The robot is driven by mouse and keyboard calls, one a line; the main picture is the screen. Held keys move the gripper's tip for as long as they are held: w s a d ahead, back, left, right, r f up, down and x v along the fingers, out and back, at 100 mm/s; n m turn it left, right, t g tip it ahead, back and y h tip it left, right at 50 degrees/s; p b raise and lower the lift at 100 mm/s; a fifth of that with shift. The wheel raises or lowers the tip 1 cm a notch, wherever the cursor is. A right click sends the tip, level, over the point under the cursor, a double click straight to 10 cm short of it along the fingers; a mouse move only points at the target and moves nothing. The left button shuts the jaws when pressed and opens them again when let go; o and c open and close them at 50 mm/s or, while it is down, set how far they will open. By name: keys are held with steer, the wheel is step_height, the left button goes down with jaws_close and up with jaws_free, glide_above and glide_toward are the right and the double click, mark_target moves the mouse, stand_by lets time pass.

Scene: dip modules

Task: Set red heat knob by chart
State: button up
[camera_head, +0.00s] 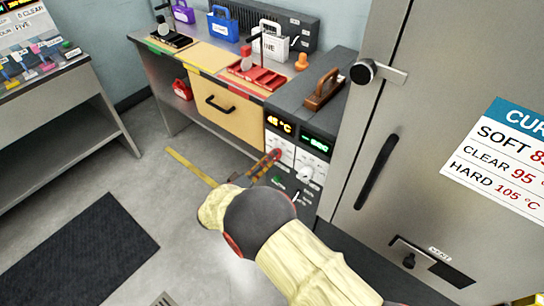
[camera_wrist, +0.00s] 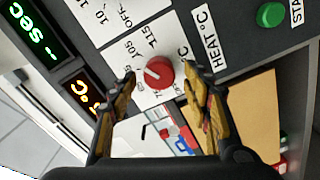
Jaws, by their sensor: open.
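The red heat knob (camera_wrist: 158,73) sits on a white dial plate by a "HEAT °C" label in the wrist view. Its pale pointer line faces left in that view. Readable scale marks include "OFF", "115" and "105". My gripper (camera_wrist: 160,84) is open, with one fingertip on each side of the knob; I cannot tell whether they touch it. In the head view the knob (camera_head: 277,154) shows partly behind my gripper (camera_head: 266,166). The chart (camera_head: 500,160) on the cabinet door reads SOFT with a cut-off value, CLEAR 95 °C and HARD 105 °C.
An orange °C display (camera_head: 279,124) and a green display (camera_head: 315,143) sit above the dials. A white knob (camera_head: 306,173) is right of the red one. A green button (camera_wrist: 270,14) is near the HEAT label. A brown-handled block (camera_head: 322,92) stands on top of the unit.

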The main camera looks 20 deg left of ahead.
steer(key=v, duration=0.9)
steer(key=shift+s, duration=0.2)
steer(key=shift+a, duration=0.1)
